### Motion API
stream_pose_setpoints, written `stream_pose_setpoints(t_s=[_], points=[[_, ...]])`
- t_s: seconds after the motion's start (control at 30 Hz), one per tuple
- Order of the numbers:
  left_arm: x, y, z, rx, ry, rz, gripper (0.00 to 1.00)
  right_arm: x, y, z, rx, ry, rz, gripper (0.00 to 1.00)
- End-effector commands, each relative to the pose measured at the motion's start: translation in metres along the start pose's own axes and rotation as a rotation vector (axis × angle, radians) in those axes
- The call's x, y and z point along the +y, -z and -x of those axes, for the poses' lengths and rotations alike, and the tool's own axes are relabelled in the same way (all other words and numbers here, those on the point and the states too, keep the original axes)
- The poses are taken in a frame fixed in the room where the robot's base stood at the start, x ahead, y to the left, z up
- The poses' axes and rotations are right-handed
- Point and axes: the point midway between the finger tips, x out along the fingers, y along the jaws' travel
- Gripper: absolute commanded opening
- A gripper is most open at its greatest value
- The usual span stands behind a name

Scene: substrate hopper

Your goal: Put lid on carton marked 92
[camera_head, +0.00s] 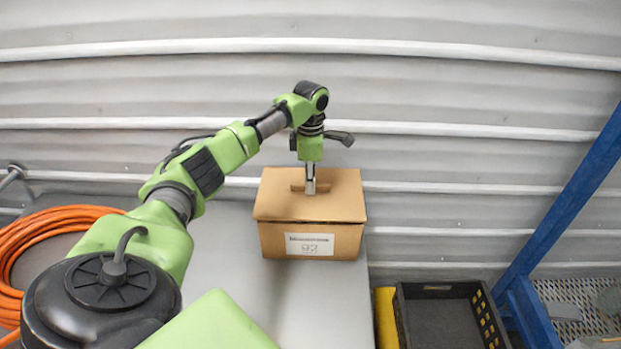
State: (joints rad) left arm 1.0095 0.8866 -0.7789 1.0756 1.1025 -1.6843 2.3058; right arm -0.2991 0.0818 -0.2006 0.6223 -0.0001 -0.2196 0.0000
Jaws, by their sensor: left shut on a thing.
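A brown cardboard carton (272,243) with a white label reading 92 stands on the grey table near its back right. A brown lid (338,207) lies on top of the carton and looks level, its front edge lined up with the carton's walls. My left gripper (310,190) points straight down over the lid and is shut on the raised part in the lid's middle. The fingertips partly hide what they grip. My right gripper is not in view.
An orange hose coil (45,235) lies at the table's left. A black crate (438,290) stands right of the table, beside something yellow (386,315). A blue post (570,190) slants at the right. The grey table (320,305) is clear in front of the carton.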

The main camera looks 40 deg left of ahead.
Motion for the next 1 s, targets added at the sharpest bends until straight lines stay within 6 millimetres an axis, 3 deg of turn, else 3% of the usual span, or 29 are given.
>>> stream_pose_setpoints(t_s=[0.13,0.57,1.0], points=[[0.000,0.000,0.000,-0.001,0.000,0.000,0.00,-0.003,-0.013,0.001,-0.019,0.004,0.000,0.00],[-0.001,-0.002,0.000,-0.001,0.002,-0.001,0.00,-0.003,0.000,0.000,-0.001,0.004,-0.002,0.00],[0.000,-0.001,-0.001,0.000,0.001,-0.001,0.00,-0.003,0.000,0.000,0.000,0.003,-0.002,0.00]])
